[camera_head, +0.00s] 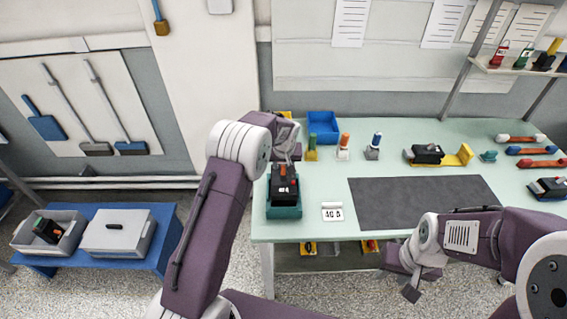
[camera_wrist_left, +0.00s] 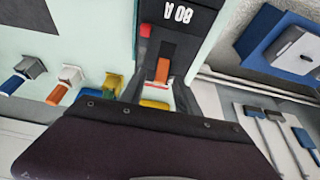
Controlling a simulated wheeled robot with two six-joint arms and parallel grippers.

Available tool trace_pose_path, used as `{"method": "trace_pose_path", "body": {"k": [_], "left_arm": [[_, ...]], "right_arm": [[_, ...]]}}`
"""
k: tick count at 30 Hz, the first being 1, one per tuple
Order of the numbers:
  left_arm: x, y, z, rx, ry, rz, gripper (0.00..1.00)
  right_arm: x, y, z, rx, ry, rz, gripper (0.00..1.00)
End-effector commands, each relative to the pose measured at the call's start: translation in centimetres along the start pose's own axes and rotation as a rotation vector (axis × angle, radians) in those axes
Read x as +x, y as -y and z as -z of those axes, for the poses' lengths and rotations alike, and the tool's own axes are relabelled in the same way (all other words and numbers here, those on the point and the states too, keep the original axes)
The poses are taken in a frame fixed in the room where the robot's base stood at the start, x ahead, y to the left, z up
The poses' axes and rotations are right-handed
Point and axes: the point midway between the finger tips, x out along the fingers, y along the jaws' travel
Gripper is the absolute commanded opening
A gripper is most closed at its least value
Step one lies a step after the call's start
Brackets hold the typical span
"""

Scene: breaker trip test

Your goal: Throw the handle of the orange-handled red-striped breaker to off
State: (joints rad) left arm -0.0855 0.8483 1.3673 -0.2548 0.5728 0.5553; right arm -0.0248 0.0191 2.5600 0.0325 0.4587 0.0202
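A black breaker (camera_head: 284,188) with an orange handle stands in a teal holder (camera_head: 284,212) at the table's left end. In the left wrist view the breaker (camera_wrist_left: 183,45) shows an "80 A" label, a red button, the orange handle (camera_wrist_left: 163,70) and a thin red line near the handle's end. My left gripper (camera_head: 287,153) is over the breaker's far end. In the wrist view its fingers (camera_wrist_left: 158,92) are apart, one on each side of the handle's line; contact cannot be told. My right gripper (camera_head: 410,287) hangs off the table's front edge, its fingers unclear.
A white "40 A" card (camera_head: 332,212) lies beside the holder, left of a dark mat (camera_head: 420,203). Several coloured-handled tools and a blue bin (camera_head: 323,125) stand behind. Another breaker (camera_head: 428,154) sits on a yellow piece. Grey bins (camera_head: 118,235) stand on a blue bench at left.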

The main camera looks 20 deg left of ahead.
Motion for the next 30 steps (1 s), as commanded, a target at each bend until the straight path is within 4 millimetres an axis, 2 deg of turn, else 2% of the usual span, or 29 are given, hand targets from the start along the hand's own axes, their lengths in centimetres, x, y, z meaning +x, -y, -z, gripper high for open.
{"method": "trace_pose_path", "body": {"k": [9,13,20,23,26,30], "left_arm": [[0.6,0.0,0.0,0.0,-0.002,-0.001,0.38],[0.6,0.0,0.0,0.0,-0.001,-0.001,0.02],[0.7,0.0,-0.1,0.0,-0.004,-0.001,0.0],[0.9,0.0,-0.3,0.0,-0.017,0.0,0.0],[1.2,-0.1,-0.6,0.0,-0.046,-0.002,0.0],[1.6,-0.1,-1.2,0.001,-0.113,-0.002,0.0]], "right_arm": [[-0.1,0.0,0.0,0.0,0.0,0.0,0.36],[-0.1,0.0,0.0,0.0,0.0,0.0,0.36],[0.2,0.0,0.0,0.0,0.0,0.0,0.36],[1.3,0.0,-0.1,0.0,0.0,0.0,0.36],[3.2,-0.1,-0.3,0.0,0.0,0.0,0.36],[7.4,-0.1,-0.8,0.0,0.0,0.0,0.36]]}}
